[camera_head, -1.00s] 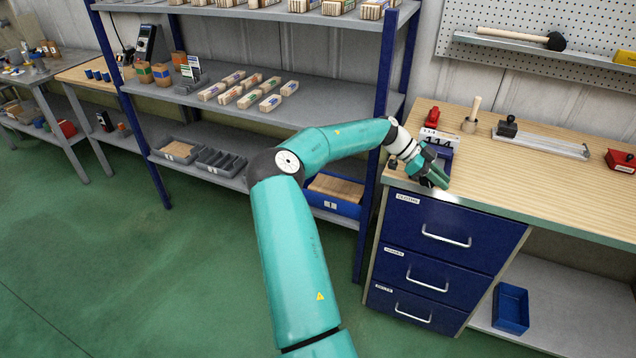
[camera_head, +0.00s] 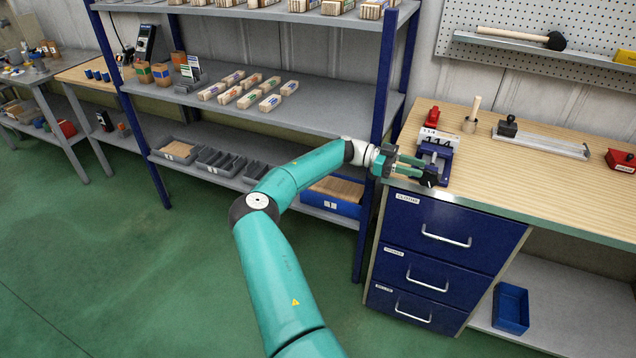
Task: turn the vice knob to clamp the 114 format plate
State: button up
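The blue vice (camera_head: 443,170) stands at the front left corner of the wooden workbench. The white 114 format plate (camera_head: 440,141) sits upright in or against the top of the vice; I cannot tell how tightly it is held. My gripper (camera_head: 429,169) reaches in from the left, in front of the vice. Its two green fingers look apart, with a gap between them. A dark part, probably the vice knob (camera_head: 430,179), shows at the fingertips. The view is too small to tell whether the fingers touch it.
On the workbench (camera_head: 540,190) behind the vice are a red object (camera_head: 432,116), a wooden-handled tool (camera_head: 473,115) and a metal rail with a black knob (camera_head: 540,142). Blue drawers (camera_head: 447,235) lie below the bench front. A shelf rack's blue post (camera_head: 384,75) stands left of the bench.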

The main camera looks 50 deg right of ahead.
jog(key=v, duration=0.7)
jog(key=w+a+r+n+t+y, duration=0.1)
jog(key=w+a+n+t, duration=0.3)
jog(key=a, duration=0.7)
jog(key=w+a+r+n+t+y, duration=0.1)
jog(key=w+a+n+t, duration=0.3)
jog(key=a+n+t, duration=0.5)
jog(key=a+r+n, duration=0.1)
jog(key=a, duration=0.2)
jog(key=shift+r+t+y, duration=0.2)
jog(key=shift+t+y, duration=0.1)
jog(key=shift+a, duration=0.1)
